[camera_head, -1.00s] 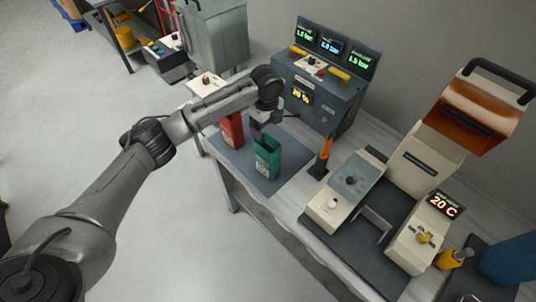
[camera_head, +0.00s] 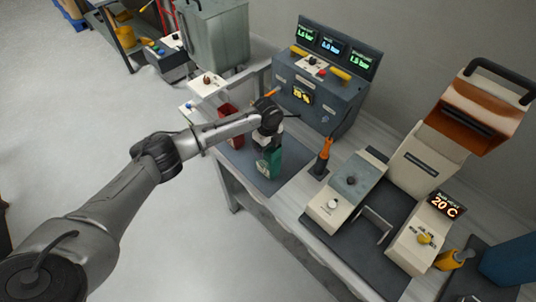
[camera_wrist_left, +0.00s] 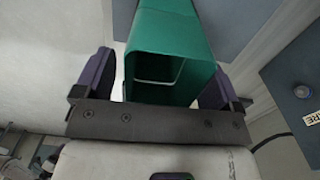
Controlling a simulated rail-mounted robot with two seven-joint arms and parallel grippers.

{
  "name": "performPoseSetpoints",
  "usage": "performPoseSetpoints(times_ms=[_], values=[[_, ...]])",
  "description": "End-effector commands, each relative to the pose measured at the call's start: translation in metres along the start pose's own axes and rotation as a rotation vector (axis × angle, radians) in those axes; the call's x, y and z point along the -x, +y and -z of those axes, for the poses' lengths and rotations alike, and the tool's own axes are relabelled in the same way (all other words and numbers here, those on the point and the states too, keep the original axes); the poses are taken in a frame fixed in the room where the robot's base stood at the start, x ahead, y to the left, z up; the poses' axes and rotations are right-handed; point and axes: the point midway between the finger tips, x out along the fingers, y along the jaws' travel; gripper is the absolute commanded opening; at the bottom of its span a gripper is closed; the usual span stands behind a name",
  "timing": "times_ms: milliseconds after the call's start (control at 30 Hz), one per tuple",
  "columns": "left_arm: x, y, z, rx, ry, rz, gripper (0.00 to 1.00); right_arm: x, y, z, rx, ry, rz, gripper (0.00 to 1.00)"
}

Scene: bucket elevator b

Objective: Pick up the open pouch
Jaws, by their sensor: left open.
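The green open pouch (camera_head: 267,166) stands upright on a dark mat (camera_head: 292,182) on the bench. Its top is partly hidden by my left gripper (camera_head: 268,146) in the head view. In the left wrist view the pouch (camera_wrist_left: 165,30) shows its open rectangular mouth towards the camera. The left gripper (camera_wrist_left: 160,84) is open, with one dark finger on each side of the pouch mouth. A gap shows between the left finger and the pouch; the right finger is very close to it, and I cannot tell whether they touch. My right gripper is not in view.
A red pouch (camera_head: 228,138) stands left of the green one, partly behind my left arm. A grey control box (camera_head: 318,98) with displays is behind. An orange-handled tool (camera_head: 324,156) and a sealing machine (camera_head: 347,188) stand to the right.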

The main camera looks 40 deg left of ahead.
Motion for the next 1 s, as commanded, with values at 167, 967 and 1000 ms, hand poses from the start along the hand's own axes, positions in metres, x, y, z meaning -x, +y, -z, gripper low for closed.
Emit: performPoseSetpoints(times_ms=[167, 967, 1000], values=[[-0.0041, 0.0, 0.0002, -0.001, 0.0, 0.0, 0.89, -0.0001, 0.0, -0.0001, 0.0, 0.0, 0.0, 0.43], [-0.0031, -0.0001, -0.0001, 0.0, 0.0, 0.001, 0.46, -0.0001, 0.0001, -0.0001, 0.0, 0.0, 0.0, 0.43], [-0.0026, -0.0001, -0.0001, 0.0, 0.0, 0.001, 0.46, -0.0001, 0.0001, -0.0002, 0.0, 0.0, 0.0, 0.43]])
